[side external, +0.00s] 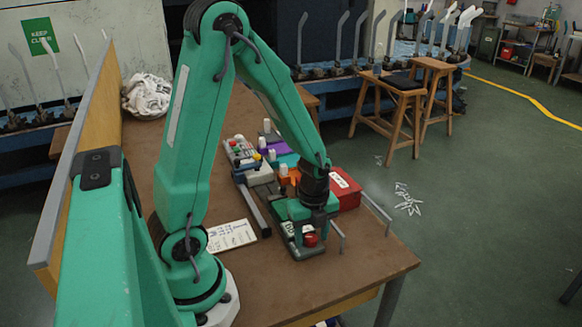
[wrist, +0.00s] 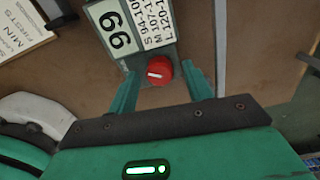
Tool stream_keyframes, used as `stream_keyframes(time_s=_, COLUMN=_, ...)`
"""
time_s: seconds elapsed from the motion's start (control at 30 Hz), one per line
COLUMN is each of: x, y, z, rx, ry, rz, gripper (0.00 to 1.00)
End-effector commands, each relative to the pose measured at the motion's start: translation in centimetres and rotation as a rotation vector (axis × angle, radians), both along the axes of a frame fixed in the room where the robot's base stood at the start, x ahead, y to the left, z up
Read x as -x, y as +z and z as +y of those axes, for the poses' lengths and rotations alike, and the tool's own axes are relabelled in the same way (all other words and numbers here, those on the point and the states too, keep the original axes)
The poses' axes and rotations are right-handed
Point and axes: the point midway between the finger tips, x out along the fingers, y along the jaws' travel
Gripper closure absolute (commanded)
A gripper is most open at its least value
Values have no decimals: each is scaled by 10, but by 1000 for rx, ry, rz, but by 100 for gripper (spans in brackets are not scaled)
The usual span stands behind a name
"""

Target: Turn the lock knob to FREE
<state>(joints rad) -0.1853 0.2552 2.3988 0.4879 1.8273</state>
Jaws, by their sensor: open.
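The red lock knob (wrist: 160,70) is round, with a short white mark running roughly sideways in the wrist view. In the side view the red knob (side external: 310,240) shows at the unit's near end, below my gripper (side external: 308,212), whose fingers are hard to make out. No FREE marking is readable.
A red box (side external: 345,190) stands close behind my gripper. Metal rails (side external: 374,208) rise at the table's right edge. A control panel (side external: 242,155) and colored blocks lie behind. A printed card (side external: 232,236) lies to the left. The brown table (side external: 270,285) is clear in front.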

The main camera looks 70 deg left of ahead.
Motion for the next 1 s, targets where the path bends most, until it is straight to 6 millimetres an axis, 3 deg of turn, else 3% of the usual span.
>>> stream_keyframes(time_s=0.17, x=0, y=0, z=0, rx=0, ry=0, rz=0, gripper=50)
stream_keyframes(time_s=0.4, x=0, y=0, z=0, rx=0, ry=0, rz=0, gripper=93)
stream_keyframes(time_s=0.43, x=0, y=0, z=0, rx=0, ry=0, rz=0, gripper=95)
stream_keyframes(time_s=1.0, x=0, y=0, z=0, rx=0, ry=138, rz=0, gripper=94)
